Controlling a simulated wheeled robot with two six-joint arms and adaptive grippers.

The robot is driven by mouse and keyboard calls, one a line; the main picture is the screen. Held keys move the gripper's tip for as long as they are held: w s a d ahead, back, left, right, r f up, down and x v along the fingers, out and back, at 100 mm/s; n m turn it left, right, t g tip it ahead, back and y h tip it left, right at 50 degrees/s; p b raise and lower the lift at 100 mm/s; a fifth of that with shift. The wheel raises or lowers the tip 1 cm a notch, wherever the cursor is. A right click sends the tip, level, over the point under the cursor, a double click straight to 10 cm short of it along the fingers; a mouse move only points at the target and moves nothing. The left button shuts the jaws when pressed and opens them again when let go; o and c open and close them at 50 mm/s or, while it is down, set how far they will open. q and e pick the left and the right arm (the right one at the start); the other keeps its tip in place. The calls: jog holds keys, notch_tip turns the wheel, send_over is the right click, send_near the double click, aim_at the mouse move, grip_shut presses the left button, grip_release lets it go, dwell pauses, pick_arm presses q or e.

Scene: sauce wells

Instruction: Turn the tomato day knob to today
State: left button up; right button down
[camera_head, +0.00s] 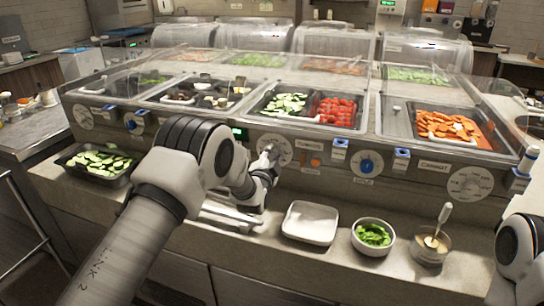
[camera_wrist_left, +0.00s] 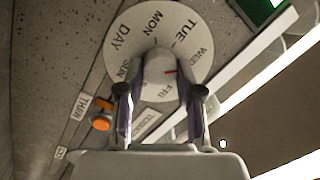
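The tomato day knob (camera_wrist_left: 160,68) is a pale knob with a red mark on its right side, on a white dial (camera_wrist_left: 135,25) lettered with days. In the head view the dial (camera_head: 276,146) is on the counter front, partly covered by my left gripper (camera_head: 268,165). In the left wrist view my left gripper (camera_wrist_left: 160,98) has one finger on each side of the knob, with apparent gaps between. My right arm shows at the right edge; its gripper is out of view.
A green display (camera_wrist_left: 262,8) is beside the dial. An orange button (camera_wrist_left: 101,123) is near the labels. A blue knob (camera_head: 366,166) and another dial (camera_head: 470,183) are further right. A white tray (camera_head: 311,222), greens bowl (camera_head: 373,236) and sauce cup (camera_head: 431,246) stand on the ledge.

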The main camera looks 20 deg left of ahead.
pick_arm(q)
jog(key=shift+n, duration=0.4)
jog(key=n+b, duration=0.2)
jog(key=n, duration=0.1)
jog(key=shift+n, duration=0.3)
jog(key=n+b, duration=0.1)
jog(key=n, duration=0.3)
jog(key=shift+a+g, duration=0.1)
jog(key=shift+g, duration=0.3)
jog(key=n+h+b, duration=0.1)
jog(key=n, duration=0.3)
jog(key=shift+a+b, duration=0.1)
jog(key=shift+b, duration=0.2)
jog(key=shift+r+n+h+b, duration=0.1)
jog(key=shift+n+h+b, duration=0.3)
jog(key=shift+n, duration=1.9)
jog(key=o, duration=1.2)
jog(key=shift+c, duration=0.2)
